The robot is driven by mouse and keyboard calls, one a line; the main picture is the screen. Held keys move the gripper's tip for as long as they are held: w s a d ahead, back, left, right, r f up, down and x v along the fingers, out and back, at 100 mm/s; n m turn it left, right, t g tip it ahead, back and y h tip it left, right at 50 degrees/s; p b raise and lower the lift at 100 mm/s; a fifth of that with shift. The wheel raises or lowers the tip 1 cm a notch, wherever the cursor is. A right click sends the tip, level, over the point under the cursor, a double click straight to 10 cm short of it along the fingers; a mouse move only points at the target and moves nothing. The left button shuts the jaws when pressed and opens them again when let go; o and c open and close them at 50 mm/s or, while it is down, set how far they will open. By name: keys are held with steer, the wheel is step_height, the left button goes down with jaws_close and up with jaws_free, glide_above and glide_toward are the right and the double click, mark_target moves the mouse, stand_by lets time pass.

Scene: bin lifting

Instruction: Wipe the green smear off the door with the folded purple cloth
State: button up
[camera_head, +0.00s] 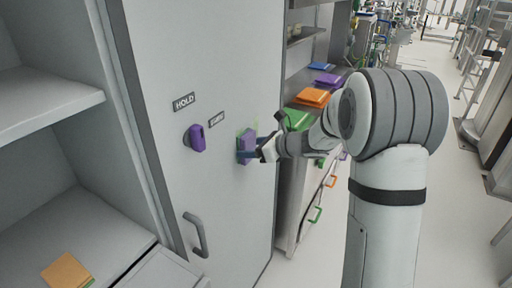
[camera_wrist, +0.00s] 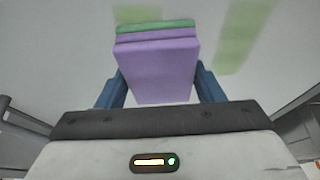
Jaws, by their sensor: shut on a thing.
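My gripper (camera_wrist: 158,92) is shut on the folded purple cloth (camera_wrist: 157,70), with a blue finger on either side of it. The cloth also shows in the head view (camera_head: 247,147), held upright at the grey door (camera_head: 200,60). Its far edge in the wrist view has a green layer or stain. The green smear (camera_wrist: 243,32) shows on the door as a pale streak to the right of the cloth, with another faint patch beyond the cloth. In the head view a little green shows just above the cloth. I cannot tell whether the cloth touches the door.
A purple knob (camera_head: 197,138) sits on the door below a HOLD label (camera_head: 184,102). A door handle (camera_head: 195,235) is lower down. Open shelves (camera_head: 50,105) stand at left. A counter at right carries folded green, orange (camera_head: 313,97), purple and blue cloths.

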mark_target(258, 127)
steer(key=shift+s+a+r+p, duration=0.15)
steer(key=shift+s+a+r, duration=0.35)
steer(key=shift+s+r, duration=0.25)
steer(key=shift+s+a+r+p, duration=0.15)
steer(key=shift+s+a+r, duration=0.35)
steer(key=shift+s+r, duration=0.2)
steer(key=shift+w+d+f+p, duration=0.1)
steer(key=shift+w+d+p, duration=0.05)
steer(key=shift+w+d, duration=0.5)
steer(key=shift+w+d+p, duration=0.15)
steer(key=shift+w+d, duration=0.25)
steer(key=shift+w, duration=0.4)
steer(key=shift+w+d+p, duration=0.55)
steer(key=shift+w+d, duration=0.35)
steer(key=shift+w, duration=0.5)
steer(key=shift+w+d+p, duration=0.5)
steer(key=shift+w+d, duration=0.4)
steer(key=shift+w, duration=0.55)
steer(key=shift+w+d+p, duration=0.55)
steer(key=shift+w+d, duration=0.35)
steer(key=shift+w, duration=0.5)
steer(key=shift+d, duration=0.1)
